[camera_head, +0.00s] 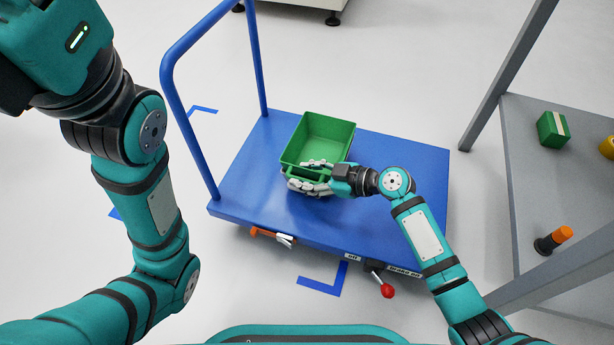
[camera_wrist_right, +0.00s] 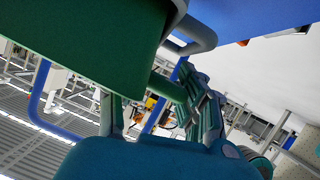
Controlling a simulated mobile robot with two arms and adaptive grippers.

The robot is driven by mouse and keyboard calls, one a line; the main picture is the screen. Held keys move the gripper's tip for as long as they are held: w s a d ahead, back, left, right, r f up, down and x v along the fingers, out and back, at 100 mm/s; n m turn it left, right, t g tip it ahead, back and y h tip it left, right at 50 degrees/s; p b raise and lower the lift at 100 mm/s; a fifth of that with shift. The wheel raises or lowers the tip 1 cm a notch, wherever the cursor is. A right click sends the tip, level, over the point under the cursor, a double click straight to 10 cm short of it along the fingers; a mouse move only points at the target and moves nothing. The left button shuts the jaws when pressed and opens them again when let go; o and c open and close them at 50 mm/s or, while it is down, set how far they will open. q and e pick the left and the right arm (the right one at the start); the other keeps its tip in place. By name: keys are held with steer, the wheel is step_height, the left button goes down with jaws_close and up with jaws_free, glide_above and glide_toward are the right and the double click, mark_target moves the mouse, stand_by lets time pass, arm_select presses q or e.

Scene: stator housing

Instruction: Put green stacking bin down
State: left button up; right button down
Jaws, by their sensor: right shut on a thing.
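The green stacking bin (camera_head: 320,136) is upright and empty over the middle of the blue platform cart (camera_head: 400,156) in the head view. My right gripper (camera_head: 312,178) is shut on the bin's near wall. In the right wrist view the bin (camera_wrist_right: 95,35) fills the upper left, with my right gripper's fingers (camera_wrist_right: 160,110) at its edge. I cannot tell whether the bin's base touches the cart deck. My left arm runs down the left side of the head view, but its gripper fingers are not seen.
The cart's blue push handle (camera_head: 180,110) rises on the left. A grey table (camera_head: 540,190) at right holds a green box (camera_head: 553,129) and an orange-and-black part (camera_head: 553,240). A red-knobbed lever (camera_head: 387,290) sticks out at the cart's front. The deck around the bin is clear.

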steer(key=shift+f+b, duration=0.2)
steer(key=shift+b, duration=0.1)
steer(key=c, duration=0.9)
jaws_free()
steer(key=shift+r, duration=0.1)
steer(key=shift+o, duration=0.2)
